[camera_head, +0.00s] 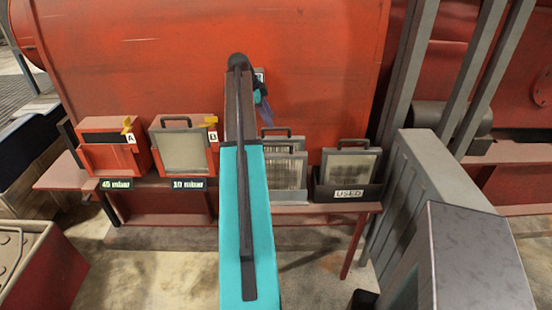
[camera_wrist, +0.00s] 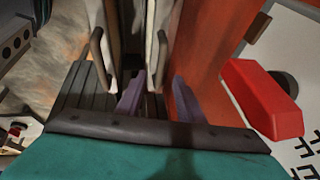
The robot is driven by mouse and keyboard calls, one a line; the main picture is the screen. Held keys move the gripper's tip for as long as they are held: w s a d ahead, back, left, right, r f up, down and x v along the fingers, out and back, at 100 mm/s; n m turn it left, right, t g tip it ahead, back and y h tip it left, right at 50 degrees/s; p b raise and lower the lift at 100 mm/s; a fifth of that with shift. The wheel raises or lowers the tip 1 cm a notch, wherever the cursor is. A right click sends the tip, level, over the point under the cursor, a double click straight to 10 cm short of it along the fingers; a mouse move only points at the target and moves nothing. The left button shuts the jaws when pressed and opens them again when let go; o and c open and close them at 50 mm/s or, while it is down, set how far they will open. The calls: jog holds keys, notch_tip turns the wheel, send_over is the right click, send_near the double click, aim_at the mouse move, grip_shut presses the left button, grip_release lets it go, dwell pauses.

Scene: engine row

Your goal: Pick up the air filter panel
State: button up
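Two pale filter panels with dark handles stand upright side by side in the wrist view, a left panel (camera_wrist: 98,18) and a right panel (camera_wrist: 152,28). A dark slotted rack (camera_wrist: 75,95) is below them. My gripper (camera_wrist: 158,95) is open, its two purple fingers apart. The right panel's handle (camera_wrist: 162,50) shows between the fingers, with no clear contact. In the head view, filter panels (camera_head: 285,172) stand on the shelf just right of my arm, which hides part of them. Only a bit of my gripper shows there.
Red housing A (camera_head: 100,155) and housing B (camera_head: 183,158), which holds a panel, stand on the left, with displays reading 45 mbar and 10 mbar. A bin marked USED (camera_head: 348,194) holds a panel at right. A red wall (camera_wrist: 205,55) is close right of my fingers.

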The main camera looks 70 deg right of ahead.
jog(key=shift+p+x, duration=0.9)
jog(key=shift+x, duration=0.35)
jog(key=shift+p+x, duration=0.35)
jog(key=shift+x, duration=1)
jog(key=shift+s+d, duration=0.1)
jog(key=shift+r, duration=0.1)
grip_shut()
